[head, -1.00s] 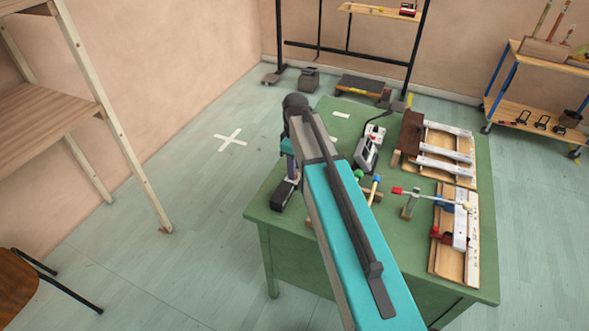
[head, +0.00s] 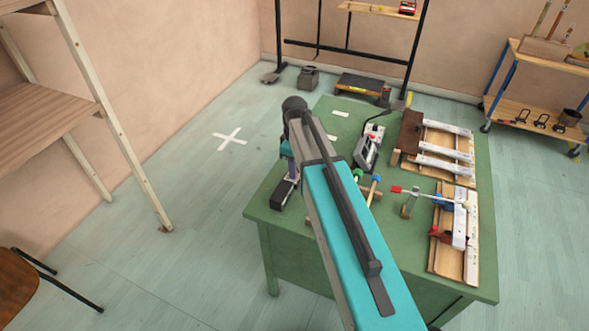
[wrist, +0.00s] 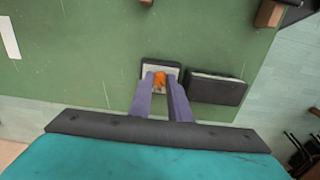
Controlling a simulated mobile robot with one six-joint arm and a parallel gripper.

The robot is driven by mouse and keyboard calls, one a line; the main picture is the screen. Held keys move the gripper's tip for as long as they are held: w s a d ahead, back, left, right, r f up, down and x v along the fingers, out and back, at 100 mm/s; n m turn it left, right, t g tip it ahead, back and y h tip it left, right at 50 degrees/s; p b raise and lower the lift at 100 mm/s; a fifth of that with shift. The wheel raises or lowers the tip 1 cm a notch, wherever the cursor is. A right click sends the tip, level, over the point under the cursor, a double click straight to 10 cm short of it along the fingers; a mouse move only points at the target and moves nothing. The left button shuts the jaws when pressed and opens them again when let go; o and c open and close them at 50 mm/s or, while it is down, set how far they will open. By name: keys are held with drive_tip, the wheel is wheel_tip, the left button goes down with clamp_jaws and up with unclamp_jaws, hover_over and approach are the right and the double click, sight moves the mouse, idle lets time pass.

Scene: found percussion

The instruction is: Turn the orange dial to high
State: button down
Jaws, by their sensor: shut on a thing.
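The orange dial (wrist: 159,77) shows in the wrist view on the pale face of a small dark box (wrist: 160,62). My gripper (wrist: 161,80) has its two purple fingers on either side of the dial and is shut on it. The fingers hide part of the dial and of the box's face, so I cannot read the setting. In the head view my arm reaches over the green table (head: 262,208) to its left edge, and the dial is hidden there.
A black rectangular block (wrist: 216,89) sits right beside the dial box in the wrist view. On the table in the head view are a grey device (head: 367,150), mallets with coloured heads (head: 375,179), and wooden frames with white bars (head: 445,163). Floor lies open left of the table.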

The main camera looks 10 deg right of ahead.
drive_tip(key=shift+m, duration=0.4)
drive_tip(key=m, duration=0.8)
drive_tip(key=shift+m+p, duration=0.3)
drive_tip(key=shift+p, duration=0.05)
drive_tip(key=m, duration=0.8)
drive_tip(key=shift+m, duration=0.3)
drive_tip(key=c, duration=1.6)
unclamp_jaws()
drive_tip(key=shift+c, duration=0.2)
drive_tip(key=shift+r, duration=0.15)
